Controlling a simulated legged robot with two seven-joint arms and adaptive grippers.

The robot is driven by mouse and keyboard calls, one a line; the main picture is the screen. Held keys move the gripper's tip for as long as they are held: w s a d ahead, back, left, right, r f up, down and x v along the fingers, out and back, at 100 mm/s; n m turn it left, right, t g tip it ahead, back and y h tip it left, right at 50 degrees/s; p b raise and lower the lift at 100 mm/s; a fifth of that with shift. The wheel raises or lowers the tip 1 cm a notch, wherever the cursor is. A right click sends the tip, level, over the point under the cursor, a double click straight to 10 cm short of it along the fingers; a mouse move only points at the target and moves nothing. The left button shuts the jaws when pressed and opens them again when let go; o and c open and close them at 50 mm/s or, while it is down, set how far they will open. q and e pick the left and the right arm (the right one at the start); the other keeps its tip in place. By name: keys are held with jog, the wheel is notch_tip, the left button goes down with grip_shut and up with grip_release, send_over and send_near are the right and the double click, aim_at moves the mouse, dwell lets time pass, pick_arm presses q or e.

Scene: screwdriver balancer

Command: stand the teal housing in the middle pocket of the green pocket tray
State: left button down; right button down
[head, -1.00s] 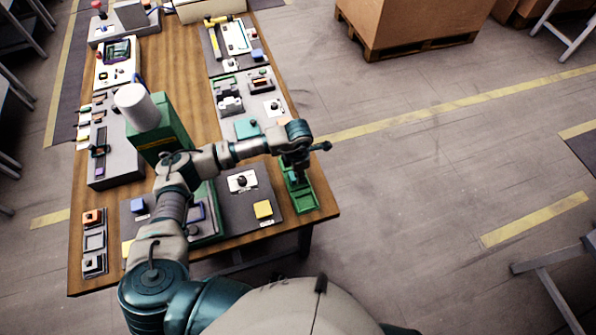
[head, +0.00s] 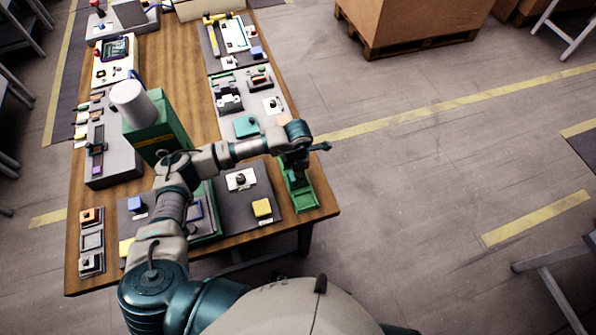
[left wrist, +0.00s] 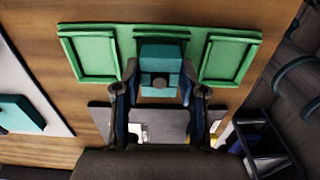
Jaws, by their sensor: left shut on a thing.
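The green pocket tray (head: 306,201) lies near the right edge of the table in the head view. In the left wrist view the tray (left wrist: 92,54) shows a pocket on each side and a middle one between them. My left gripper (head: 297,178) points down over the tray. In the left wrist view the left gripper (left wrist: 160,82) is shut on the teal housing (left wrist: 160,56), a finger on each side. The housing is lined up with the middle pocket and covers most of it. Its lower end is hidden, so I cannot tell how deep it sits. My right gripper is not in view.
A dark grey mat (head: 238,207) with a yellow block (head: 262,208) lies left of the tray. A green machine with a white cylinder (head: 133,103) stands mid-table. A teal block (head: 246,126) lies on a board farther back. Open floor lies right of the table.

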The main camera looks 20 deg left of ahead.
pick_arm(q)
jog(key=shift+f, duration=0.4)
jog(key=c, duration=0.6)
grip_release()
notch_tip(320, 180, up, 12)
jog(key=shift+f, duration=0.1)
dwell(0.7)
